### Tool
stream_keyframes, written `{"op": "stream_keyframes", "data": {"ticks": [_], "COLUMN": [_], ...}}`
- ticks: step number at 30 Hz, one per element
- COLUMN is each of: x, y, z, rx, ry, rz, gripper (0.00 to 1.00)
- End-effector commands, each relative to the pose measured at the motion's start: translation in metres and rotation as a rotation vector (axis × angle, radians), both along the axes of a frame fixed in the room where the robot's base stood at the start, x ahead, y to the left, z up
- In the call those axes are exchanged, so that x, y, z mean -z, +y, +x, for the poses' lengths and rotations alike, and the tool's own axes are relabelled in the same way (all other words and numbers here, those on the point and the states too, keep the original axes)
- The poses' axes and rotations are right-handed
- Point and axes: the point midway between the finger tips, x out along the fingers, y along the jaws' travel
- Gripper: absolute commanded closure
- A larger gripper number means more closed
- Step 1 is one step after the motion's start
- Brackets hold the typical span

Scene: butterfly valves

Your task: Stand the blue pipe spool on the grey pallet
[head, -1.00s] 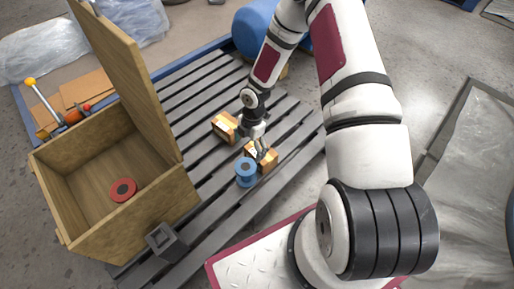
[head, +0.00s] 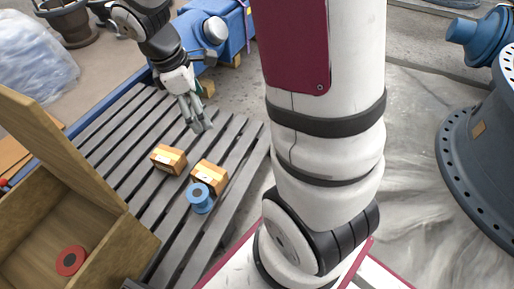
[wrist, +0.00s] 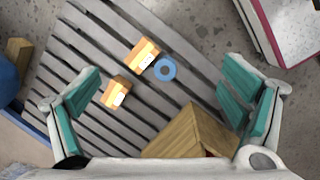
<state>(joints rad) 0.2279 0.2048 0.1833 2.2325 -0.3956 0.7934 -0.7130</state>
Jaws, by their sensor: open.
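The small blue pipe spool (head: 200,197) stands on the grey slatted pallet (head: 112,136), close beside a small cardboard box. It also shows from above in the wrist view (wrist: 165,69), with its bore visible. My gripper (head: 198,127) is raised above the far part of the pallet, apart from the spool and farther from the camera. In the wrist view its teal-padded fingers (wrist: 158,100) are spread wide with nothing between them touching them.
Two cardboard boxes (head: 169,159) (head: 210,177) sit on the pallet near the spool. An open wooden crate (head: 112,241) with a red ring (head: 70,260) inside stands at the left. A blue vessel (head: 212,28) is behind; a large dark flanged pipe (head: 480,150) is at the right.

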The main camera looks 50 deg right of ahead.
Motion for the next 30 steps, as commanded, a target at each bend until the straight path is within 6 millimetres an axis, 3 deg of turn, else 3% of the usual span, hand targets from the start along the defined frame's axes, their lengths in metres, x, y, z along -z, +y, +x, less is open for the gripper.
{"op": "stream_keyframes", "data": {"ticks": [1,3,12,21,25,30], "x": [-0.021,-0.043,-0.108,-0.129,-0.129,-0.128], "y": [0.003,0.008,0.036,0.068,0.077,0.081], "z": [-0.013,-0.033,-0.130,-0.224,-0.246,-0.257], "rx": [0.063,0.157,0.549,0.869,0.943,0.979], "ry": [-0.028,-0.052,-0.153,-0.192,-0.187,-0.181], "rz": [-0.011,-0.017,0.024,0.146,0.185,0.203], "gripper": [0.08,0.08,0.08,0.08,0.08,0.08]}}
